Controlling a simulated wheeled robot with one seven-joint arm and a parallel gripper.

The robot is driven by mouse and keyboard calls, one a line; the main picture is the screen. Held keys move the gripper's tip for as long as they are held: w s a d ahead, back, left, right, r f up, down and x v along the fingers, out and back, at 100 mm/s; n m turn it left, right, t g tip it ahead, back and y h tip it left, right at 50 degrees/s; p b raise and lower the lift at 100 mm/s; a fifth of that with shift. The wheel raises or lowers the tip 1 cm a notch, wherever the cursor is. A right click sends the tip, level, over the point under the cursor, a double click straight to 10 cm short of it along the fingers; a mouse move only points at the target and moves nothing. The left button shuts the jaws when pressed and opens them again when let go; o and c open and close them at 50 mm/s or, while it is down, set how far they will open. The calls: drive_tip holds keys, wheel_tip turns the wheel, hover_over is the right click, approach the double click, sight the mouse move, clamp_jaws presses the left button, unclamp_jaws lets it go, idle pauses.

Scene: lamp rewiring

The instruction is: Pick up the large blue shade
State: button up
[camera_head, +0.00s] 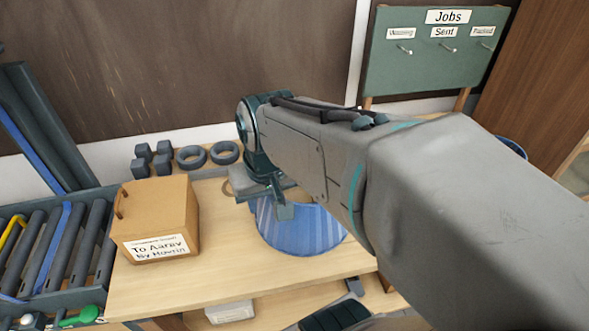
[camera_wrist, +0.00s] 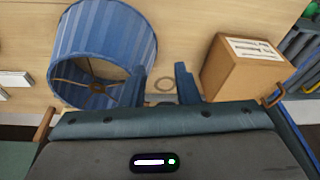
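The large blue shade (camera_head: 298,232) is a striped, drum-like shade on the wooden table, partly hidden behind my arm and gripper in the head view. In the wrist view the shade (camera_wrist: 104,40) is at the upper left, with its open end and inner fitting showing. My gripper (camera_head: 284,208) is over the shade's left side in the head view. In the wrist view my gripper (camera_wrist: 162,80) has its fingers apart, with nothing held between them. The left finger overlaps the shade's rim; I cannot tell whether they touch.
A cardboard box (camera_head: 158,220) with a label stands left of the shade. Dark rings (camera_head: 208,155) and small dark blocks (camera_head: 152,160) lie at the back. A thin tan ring (camera_wrist: 165,84) lies on the table below my fingers. A green Jobs board (camera_head: 440,55) stands behind.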

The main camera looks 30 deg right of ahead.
drive_tip(key=w+d+f+m+g+y, duration=0.15)
drive_tip(key=w+d+m, duration=0.6)
drive_tip(key=w, duration=0.75)
drive_tip(key=shift+n+y, duration=0.25)
drive_tip(key=shift+n, duration=0.6)
drive_tip(key=shift+d+p+x, duration=0.3)
drive_tip(key=shift+p+x, duration=0.25)
drive_tip(key=shift+x, duration=1.6)
drive_tip(key=shift+d+p+x, duration=0.3)
drive_tip(key=shift+p+x, duration=0.2)
drive_tip(key=shift+x, duration=1.65)
drive_tip(key=shift+d+p+x, duration=0.3)
drive_tip(key=shift+p+x, duration=0.25)
drive_tip(key=shift+x, duration=1.6)
drive_tip(key=shift+f, duration=0.15)
clamp_jaws()
